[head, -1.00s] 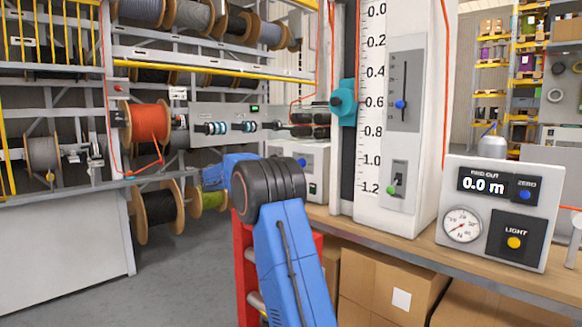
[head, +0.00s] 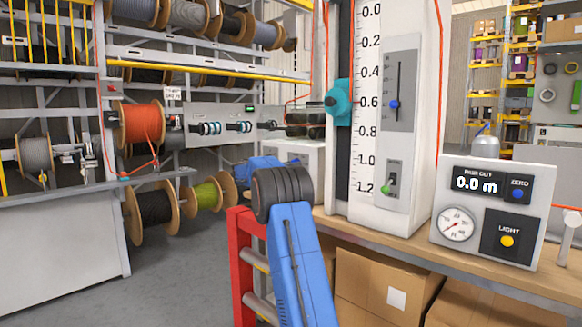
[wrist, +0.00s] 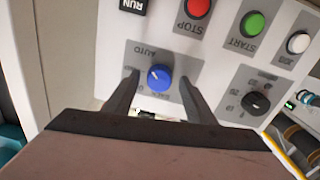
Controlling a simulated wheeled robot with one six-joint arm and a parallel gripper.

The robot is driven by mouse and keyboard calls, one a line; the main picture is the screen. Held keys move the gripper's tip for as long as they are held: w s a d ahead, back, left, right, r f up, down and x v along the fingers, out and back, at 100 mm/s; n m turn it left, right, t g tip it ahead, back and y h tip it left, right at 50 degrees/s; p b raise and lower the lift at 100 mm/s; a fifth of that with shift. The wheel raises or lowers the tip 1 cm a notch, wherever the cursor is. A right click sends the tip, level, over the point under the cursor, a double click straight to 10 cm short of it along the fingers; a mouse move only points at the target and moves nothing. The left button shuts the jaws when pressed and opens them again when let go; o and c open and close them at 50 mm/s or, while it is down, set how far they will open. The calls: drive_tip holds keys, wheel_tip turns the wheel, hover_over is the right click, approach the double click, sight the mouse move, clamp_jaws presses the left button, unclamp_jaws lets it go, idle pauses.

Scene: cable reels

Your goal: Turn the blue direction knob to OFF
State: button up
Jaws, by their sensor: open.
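The blue direction knob (wrist: 159,77) is on a grey plate of a white control panel in the wrist view, which shows upside down. Its white pointer mark is on the upper left side. AUTO is printed beyond the knob; the lettering on the near side is partly hidden. My gripper (wrist: 160,85) is open, with one dark finger on each side of the knob and a gap to both. I cannot tell whether the fingertips reach the panel. In the head view my blue arm hides the gripper and the knob.
The same panel has a red STOP button (wrist: 197,8), a green START button (wrist: 252,24), a white button (wrist: 298,43) and a black knob (wrist: 256,102). In the head view, a white scale column (head: 400,150) and a readout box (head: 493,213) stand right of my arm.

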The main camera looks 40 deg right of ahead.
drive_tip(key=shift+d, duration=0.4)
drive_tip(key=c, duration=1)
drive_tip(key=shift+c, duration=0.2)
drive_tip(key=shift+n, duration=0.3)
drive_tip(key=shift+s+n+t, duration=0.15)
drive_tip(key=shift+n+t, duration=0.15)
drive_tip(key=shift+n, duration=8.5)
